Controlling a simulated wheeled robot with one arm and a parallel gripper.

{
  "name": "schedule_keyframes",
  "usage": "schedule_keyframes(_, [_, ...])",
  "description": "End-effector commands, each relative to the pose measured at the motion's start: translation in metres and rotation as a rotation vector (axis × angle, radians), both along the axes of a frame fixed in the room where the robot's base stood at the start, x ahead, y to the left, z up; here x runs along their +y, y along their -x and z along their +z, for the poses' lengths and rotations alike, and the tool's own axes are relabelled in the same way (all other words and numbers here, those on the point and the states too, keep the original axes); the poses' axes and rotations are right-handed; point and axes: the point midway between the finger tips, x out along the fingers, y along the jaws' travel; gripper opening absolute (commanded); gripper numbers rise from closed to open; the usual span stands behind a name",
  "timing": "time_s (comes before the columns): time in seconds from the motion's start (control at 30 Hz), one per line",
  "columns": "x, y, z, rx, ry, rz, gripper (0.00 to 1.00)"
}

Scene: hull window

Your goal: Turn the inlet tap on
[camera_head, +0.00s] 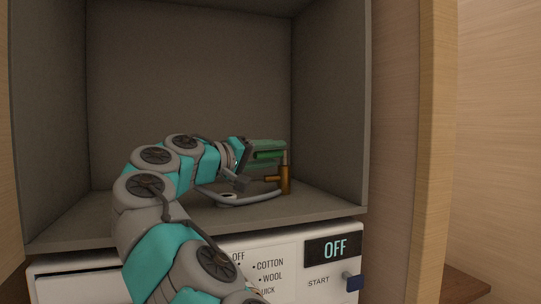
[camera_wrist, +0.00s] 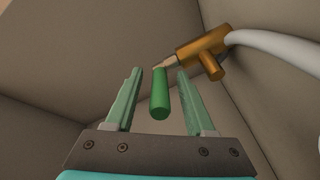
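The inlet tap (camera_head: 285,178) is a brass body standing on the shelf inside the grey niche. It also shows in the wrist view (camera_wrist: 203,53), with a green lever handle (camera_wrist: 159,95) on a pale stem. My gripper (camera_wrist: 160,72) is open, with its two pale green fingers on either side of the handle. Gaps show between the handle and both fingers, so I see no contact. In the head view my gripper (camera_head: 266,149) is at the top of the tap, where the handle is hard to tell from the fingers.
A white hose (camera_head: 250,200) runs from the tap along the shelf (camera_head: 325,205). The niche walls enclose the arm at the back and sides.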

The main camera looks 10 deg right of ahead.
Motion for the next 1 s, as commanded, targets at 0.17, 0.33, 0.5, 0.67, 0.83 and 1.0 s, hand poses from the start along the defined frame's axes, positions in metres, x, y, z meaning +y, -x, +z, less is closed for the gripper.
schedule_keyframes(0.17, [0.000,0.000,0.000,0.000,0.000,-0.001,0.57])
schedule_keyframes(0.33, [0.002,0.002,0.000,0.000,0.000,0.000,0.57])
schedule_keyframes(0.5, [0.016,0.009,0.000,-0.001,0.001,0.002,0.57])
schedule_keyframes(0.67, [0.038,0.022,0.001,-0.001,0.002,0.003,0.57])
schedule_keyframes(0.83, [0.060,0.035,0.001,0.000,0.001,0.003,0.57])
schedule_keyframes(1.0, [0.067,0.040,-0.001,0.002,-0.001,-0.002,0.57])
